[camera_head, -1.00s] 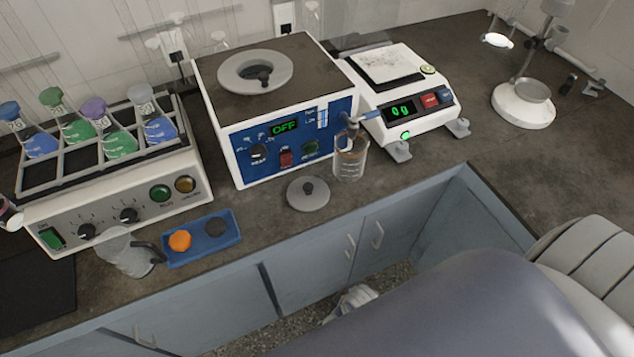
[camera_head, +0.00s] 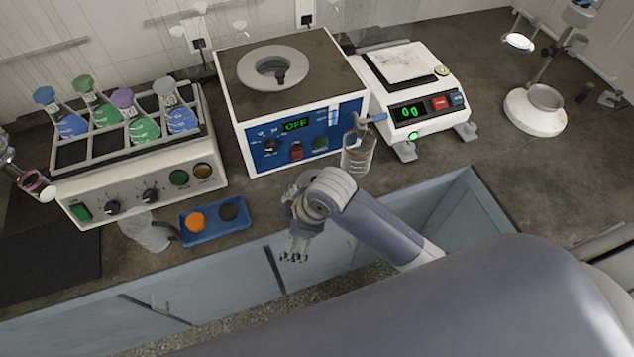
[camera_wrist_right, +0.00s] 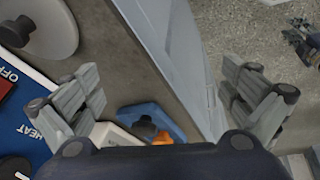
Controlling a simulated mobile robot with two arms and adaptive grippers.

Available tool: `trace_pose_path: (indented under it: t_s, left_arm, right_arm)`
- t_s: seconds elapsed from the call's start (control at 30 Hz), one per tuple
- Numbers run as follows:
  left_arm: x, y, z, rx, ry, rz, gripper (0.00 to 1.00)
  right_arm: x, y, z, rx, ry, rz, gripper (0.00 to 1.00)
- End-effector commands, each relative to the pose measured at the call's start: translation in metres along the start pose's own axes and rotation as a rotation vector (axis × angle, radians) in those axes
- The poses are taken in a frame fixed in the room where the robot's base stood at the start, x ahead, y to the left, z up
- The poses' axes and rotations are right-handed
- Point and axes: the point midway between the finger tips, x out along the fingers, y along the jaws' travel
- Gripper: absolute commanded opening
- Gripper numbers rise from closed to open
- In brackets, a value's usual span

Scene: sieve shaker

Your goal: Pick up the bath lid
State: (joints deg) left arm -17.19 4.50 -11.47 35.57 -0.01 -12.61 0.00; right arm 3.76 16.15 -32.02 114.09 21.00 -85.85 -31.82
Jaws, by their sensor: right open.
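The bath lid is a flat grey disc with a dark knob. It lies on the counter in front of the blue-fronted bath (camera_head: 295,135), and my right wrist mostly covers it in the head view. In the right wrist view the lid (camera_wrist_right: 58,32) shows at the upper left, outside the fingers, its knob in view. My right gripper (camera_head: 294,252) is open and empty, pointing down near the counter's front edge. Its spread fingers (camera_wrist_right: 162,85) also show in the wrist view, apart from the lid. Part of what looks like my left gripper (camera_wrist_right: 303,38) shows at the wrist view's right edge.
A glass beaker (camera_head: 358,152) stands close right of the lid's place. A blue tray (camera_head: 214,227) with orange and dark round pieces lies to the left, beside a clear flask (camera_head: 148,232). The balance (camera_head: 425,110) and the flask shaker (camera_head: 140,190) flank the bath.

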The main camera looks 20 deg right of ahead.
Motion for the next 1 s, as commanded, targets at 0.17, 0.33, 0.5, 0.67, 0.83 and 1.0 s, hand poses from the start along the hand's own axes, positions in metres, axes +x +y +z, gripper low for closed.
trace_pose_path:
  t_s: [0.17,0.33,0.5,0.67,0.83,1.0]
  left_arm:
    - [-0.005,0.0,0.0,0.0,0.0,0.0,0.3]
    - [-0.009,0.0,-0.001,0.0,-0.001,0.0,0.3]
    - [-0.012,-0.001,-0.001,0.0,-0.001,0.0,0.3]
    - [-0.014,-0.001,-0.001,0.0,-0.001,0.0,0.3]
    - [-0.014,-0.001,-0.001,0.0,-0.001,-0.001,0.3]
    - [-0.018,-0.001,-0.001,0.0,-0.001,-0.001,0.3]
  right_arm:
    - [-0.016,0.027,-0.028,-0.396,-0.047,-0.038,1.0]
    - [-0.035,0.056,-0.03,-0.736,-0.14,-0.092,1.0]
    - [-0.06,0.092,-0.017,-1.009,-0.258,-0.163,1.0]
    - [-0.079,0.117,-0.004,-1.149,-0.334,-0.221,1.0]
    - [-0.087,0.131,0.004,-1.202,-0.369,-0.251,1.0]
    - [-0.072,0.132,0.013,-1.208,-0.373,-0.26,1.0]
